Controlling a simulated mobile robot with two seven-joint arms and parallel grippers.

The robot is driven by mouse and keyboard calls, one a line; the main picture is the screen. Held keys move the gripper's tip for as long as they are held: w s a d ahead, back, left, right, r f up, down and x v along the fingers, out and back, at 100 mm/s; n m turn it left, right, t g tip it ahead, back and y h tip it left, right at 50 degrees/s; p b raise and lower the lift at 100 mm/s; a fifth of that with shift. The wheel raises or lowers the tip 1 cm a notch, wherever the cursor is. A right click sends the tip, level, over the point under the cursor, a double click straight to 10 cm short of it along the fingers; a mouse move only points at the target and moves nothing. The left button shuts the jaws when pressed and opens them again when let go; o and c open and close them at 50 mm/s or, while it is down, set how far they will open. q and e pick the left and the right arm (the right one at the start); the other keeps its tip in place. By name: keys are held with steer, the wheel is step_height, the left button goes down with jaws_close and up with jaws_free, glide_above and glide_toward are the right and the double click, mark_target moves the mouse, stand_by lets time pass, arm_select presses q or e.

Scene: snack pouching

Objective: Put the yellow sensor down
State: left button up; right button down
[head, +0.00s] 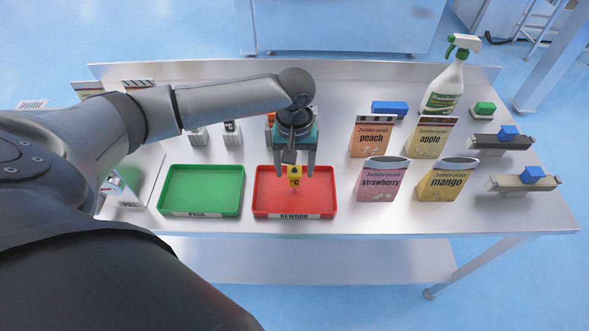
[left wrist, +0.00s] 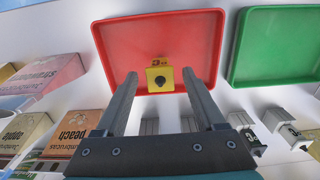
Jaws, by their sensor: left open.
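The yellow sensor (head: 295,177) is a small yellow block with dark markings. It shows within the red REWORK tray (head: 262,207). In the left wrist view the sensor (left wrist: 153,84) shows its black round knob, against the floor of the red tray (left wrist: 120,45). My left gripper (head: 294,174) points down over the tray, its two fingers on either side of the sensor. In the left wrist view the fingers (left wrist: 160,76) are apart, with a gap on each side of the sensor. My right gripper is not in view.
A green PASS tray (head: 200,188) stands left of the red tray, empty. Peach (head: 371,137), apple (head: 431,138), strawberry (head: 380,181) and mango (head: 446,181) pouches stand at right. A spray bottle (head: 446,85) stands behind. Small grey-and-white blocks (head: 232,136) stand behind the trays.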

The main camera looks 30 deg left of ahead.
arm_select(q)
step_height(320, 180, up, 11)
steer(key=p, duration=0.1)
steer(key=shift+f, duration=0.1)
